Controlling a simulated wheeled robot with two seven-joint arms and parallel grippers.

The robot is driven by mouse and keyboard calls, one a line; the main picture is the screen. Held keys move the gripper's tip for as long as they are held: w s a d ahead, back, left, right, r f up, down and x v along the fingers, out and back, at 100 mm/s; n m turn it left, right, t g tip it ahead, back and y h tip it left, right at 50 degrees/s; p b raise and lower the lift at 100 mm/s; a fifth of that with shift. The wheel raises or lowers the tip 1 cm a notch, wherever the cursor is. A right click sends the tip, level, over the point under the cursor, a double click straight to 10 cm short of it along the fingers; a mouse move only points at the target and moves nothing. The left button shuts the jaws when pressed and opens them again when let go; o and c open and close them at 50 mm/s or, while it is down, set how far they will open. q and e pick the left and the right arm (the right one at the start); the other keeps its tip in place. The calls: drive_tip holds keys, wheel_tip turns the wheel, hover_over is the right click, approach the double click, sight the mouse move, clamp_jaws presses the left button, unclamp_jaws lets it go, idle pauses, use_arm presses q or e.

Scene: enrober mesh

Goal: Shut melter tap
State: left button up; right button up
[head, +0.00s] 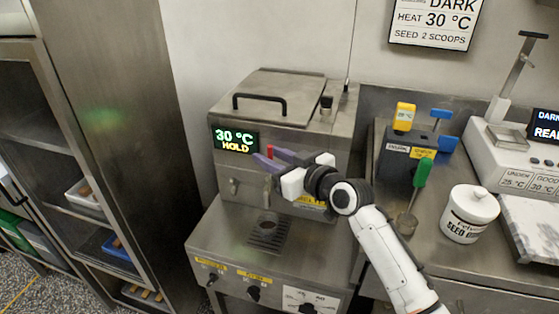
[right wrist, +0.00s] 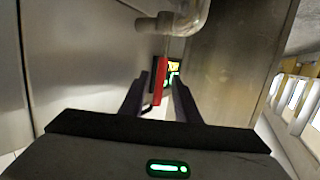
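The melter (head: 285,110) is a steel box with a lidded top and a display reading 30 °C HOLD. Its tap has a red handle (head: 270,151), mostly hidden by my gripper in the head view. In the right wrist view the red handle (right wrist: 161,78) shows below a metal pipe (right wrist: 185,18). My right gripper (head: 275,160) is at the melter's front with its purple fingers apart. In the right wrist view the handle lies between the fingertips (right wrist: 160,92), with narrow gaps beside it; contact cannot be told. My left gripper is not in view.
A drip grate (head: 268,232) lies below the tap. A steel rack (head: 110,120) stands left.

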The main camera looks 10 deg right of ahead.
drive_tip(key=v, duration=1)
